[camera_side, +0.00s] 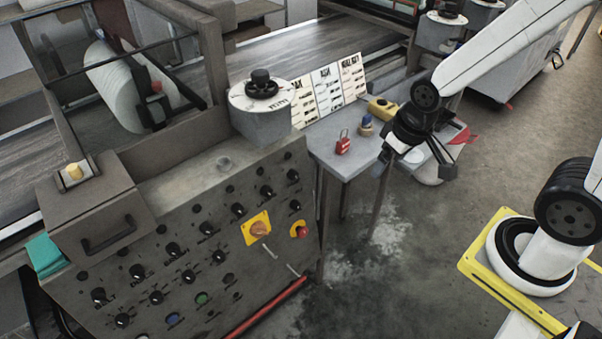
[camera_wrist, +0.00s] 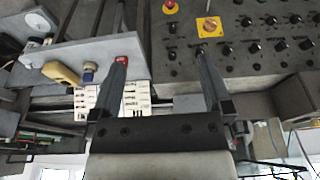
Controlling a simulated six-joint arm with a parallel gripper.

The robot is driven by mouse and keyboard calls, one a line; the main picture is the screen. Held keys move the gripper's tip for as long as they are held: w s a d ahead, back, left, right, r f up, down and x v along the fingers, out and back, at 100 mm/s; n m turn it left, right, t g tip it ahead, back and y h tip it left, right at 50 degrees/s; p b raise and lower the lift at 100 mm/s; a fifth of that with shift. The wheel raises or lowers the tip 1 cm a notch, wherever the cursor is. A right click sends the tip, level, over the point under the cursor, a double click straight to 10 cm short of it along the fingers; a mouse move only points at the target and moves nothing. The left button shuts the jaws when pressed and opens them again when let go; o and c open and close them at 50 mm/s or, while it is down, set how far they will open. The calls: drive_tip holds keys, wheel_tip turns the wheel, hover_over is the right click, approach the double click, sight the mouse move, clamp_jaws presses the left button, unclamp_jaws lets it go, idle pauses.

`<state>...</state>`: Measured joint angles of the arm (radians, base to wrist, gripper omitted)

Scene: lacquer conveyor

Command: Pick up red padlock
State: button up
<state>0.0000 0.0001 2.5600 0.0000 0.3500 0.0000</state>
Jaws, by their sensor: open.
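The red padlock (camera_side: 343,142) stands on a small grey table, near its left end in the side view. In the wrist view the padlock (camera_wrist: 122,59) shows only in part, at the tip of the left finger, which hides the rest. My gripper (camera_side: 412,158) is open and empty, off to the right of the padlock by the table's right end in the side view. In the wrist view my gripper (camera_wrist: 163,62) has its two fingers wide apart, with no object held between them. I cannot tell its exact height above the table.
A small blue-and-tan item (camera_side: 366,126) and a yellow tool (camera_side: 382,108) share the grey table (camera_side: 345,165) with the padlock. Printed boards (camera_side: 328,88) stand behind. A large control panel (camera_side: 190,250) with knobs rises on the left. Open floor (camera_side: 400,260) lies in front.

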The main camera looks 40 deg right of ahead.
idle(0.3)
drive_tip(key=t, duration=0.8)
approach(346, 143)
drive_tip(key=w+a+r, duration=0.1)
drive_tip(key=a, duration=0.2)
drive_tip(key=d+f+t, duration=0.1)
drive_tip(key=w+d+f+t, duration=0.1)
drive_tip(key=f, duration=0.1)
drive_tip(key=shift+d+f, duration=0.25)
drive_tip(key=shift+d, duration=0.1)
drive_tip(key=shift+d+f+t, duration=0.3)
drive_tip(key=shift+f+t, duration=0.2)
drive_tip(key=shift+f, duration=0.1)
drive_tip(key=shift+x, duration=1.25)
drive_tip(key=shift+w+f, duration=0.1)
